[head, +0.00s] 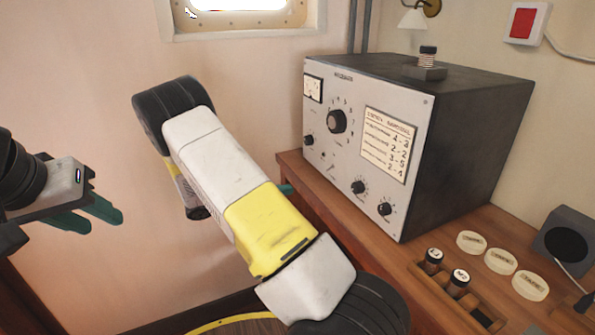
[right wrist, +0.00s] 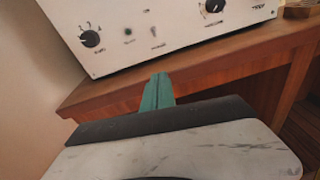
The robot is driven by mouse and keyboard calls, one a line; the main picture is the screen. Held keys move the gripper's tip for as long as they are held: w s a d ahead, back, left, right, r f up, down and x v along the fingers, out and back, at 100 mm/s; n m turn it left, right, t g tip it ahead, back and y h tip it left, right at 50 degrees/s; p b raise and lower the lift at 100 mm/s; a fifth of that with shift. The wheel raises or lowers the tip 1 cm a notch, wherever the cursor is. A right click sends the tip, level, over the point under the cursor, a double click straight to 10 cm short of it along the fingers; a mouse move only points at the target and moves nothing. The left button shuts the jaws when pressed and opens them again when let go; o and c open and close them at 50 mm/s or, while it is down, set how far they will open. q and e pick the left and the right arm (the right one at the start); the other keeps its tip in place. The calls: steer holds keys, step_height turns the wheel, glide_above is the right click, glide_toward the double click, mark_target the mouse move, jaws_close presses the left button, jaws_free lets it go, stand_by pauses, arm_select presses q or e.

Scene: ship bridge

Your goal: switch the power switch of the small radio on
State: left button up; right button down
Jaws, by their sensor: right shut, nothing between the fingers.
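The radio (head: 385,75) is a grey-fronted box with a dark case on the wooden desk, with a meter, knobs and a printed card. Small controls sit low on its left front, including what looks like a small toggle switch (head: 331,167); its position is too small to tell. The right wrist view shows this switch (right wrist: 154,31) between two black knobs. My right gripper (right wrist: 158,90) is shut and empty, its green fingers just in front of the desk edge, below the panel and apart from the switch. In the head view my forearm mostly hides it. My left gripper (head: 103,218) is open and empty at the left.
The desk edge (right wrist: 190,72) runs beneath the radio. Right of it stand a rack with small bottles (head: 458,280), several round pale lids (head: 500,261) and a dark speaker-like box (head: 567,240). A red-faced wall box (head: 524,22) hangs at the upper right.

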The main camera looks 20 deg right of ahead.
mark_target(313, 192)
steer(key=d, duration=0.6)
steer(key=d+f, duration=0.1)
steer(key=d, duration=0.3)
steer(key=shift+w+f, duration=0.1)
steer(key=shift+w, duration=0.05)
steer(key=r, duration=0.1)
steer(key=d+r, duration=0.1)
steer(key=r, duration=0.1)
steer(key=shift+d+r, duration=0.25)
steer(key=shift+r, duration=0.1)
